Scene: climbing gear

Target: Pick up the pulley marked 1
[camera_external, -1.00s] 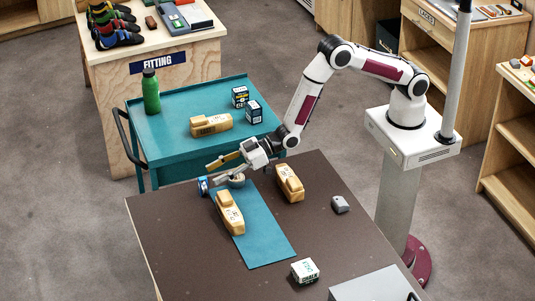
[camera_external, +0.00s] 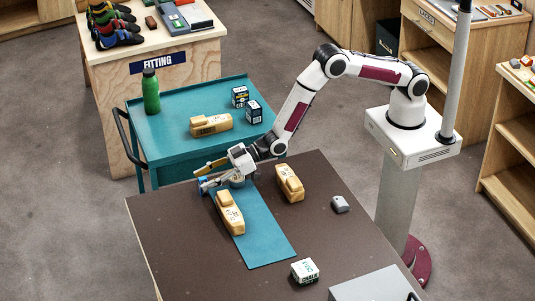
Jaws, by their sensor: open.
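A small blue item (camera_external: 202,185) stands at the far left edge of the dark table, and a small round pale item (camera_external: 237,181) sits at the far end of the teal mat. Either may be a pulley; no number is readable on them. My gripper (camera_external: 203,178) is open, low over the table's far corner and pointing left. Its lower finger is at the blue item and partly hides it; whether they touch I cannot tell. A yellowish bar shows along the upper finger.
Wooden holds or blocks lie on the teal mat (camera_external: 264,245) and to its right (camera_external: 290,183). A grey item (camera_external: 340,204), a chalk box (camera_external: 304,271) and a grey case (camera_external: 374,287) are on the table (camera_external: 180,255). A teal cart (camera_external: 180,150) stands behind.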

